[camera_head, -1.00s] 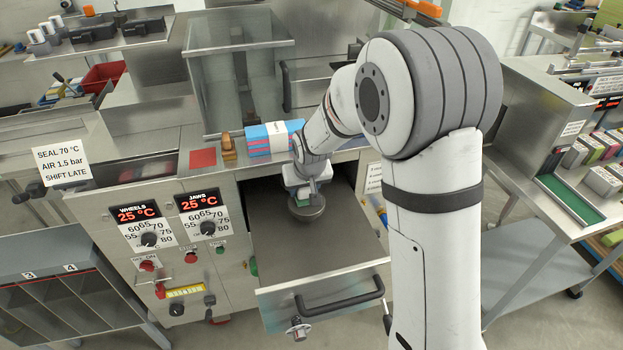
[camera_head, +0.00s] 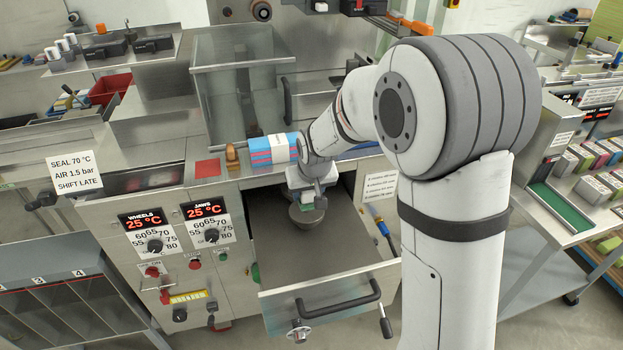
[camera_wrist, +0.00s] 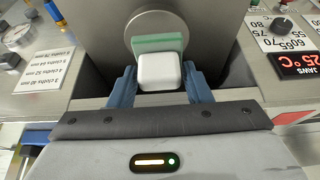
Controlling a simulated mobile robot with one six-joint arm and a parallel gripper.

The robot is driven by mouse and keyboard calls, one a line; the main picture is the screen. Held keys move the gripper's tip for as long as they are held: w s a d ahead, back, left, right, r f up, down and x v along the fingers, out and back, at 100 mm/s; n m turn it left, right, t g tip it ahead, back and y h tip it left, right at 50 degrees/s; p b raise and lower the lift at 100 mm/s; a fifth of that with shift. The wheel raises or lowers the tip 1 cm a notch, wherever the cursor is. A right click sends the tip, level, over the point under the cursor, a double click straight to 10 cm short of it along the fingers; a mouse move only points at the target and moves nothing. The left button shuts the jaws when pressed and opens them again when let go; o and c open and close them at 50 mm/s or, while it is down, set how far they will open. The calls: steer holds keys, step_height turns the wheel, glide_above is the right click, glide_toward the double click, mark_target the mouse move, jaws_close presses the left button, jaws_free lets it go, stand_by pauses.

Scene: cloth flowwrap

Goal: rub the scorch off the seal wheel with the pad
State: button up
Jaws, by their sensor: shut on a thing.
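The seal wheel (camera_head: 307,216) is a round grey metal disc above the open drawer, partly hidden behind my gripper in the head view. In the wrist view the seal wheel (camera_wrist: 182,22) shows as a pale disc with a rim, just beyond the pad. My gripper (camera_wrist: 160,88) is shut on the pad (camera_wrist: 158,44), a green scouring face with a white block-like back held between two blue fingers. The green face is at the wheel's near side; I cannot tell whether it touches. No scorch can be made out. In the head view my gripper (camera_head: 308,192) hides the pad.
The open drawer (camera_head: 300,255) with a dark handle lies below the wheel. A blue and pink cloth stack (camera_head: 270,150), a wooden-handled tool (camera_head: 232,154) and a red square (camera_head: 208,169) sit on the ledge to the left. Dials and temperature displays (camera_head: 204,210) are on the front panel.

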steer(key=shift+r+p, duration=0.45)
steer(key=shift+r, duration=0.75)
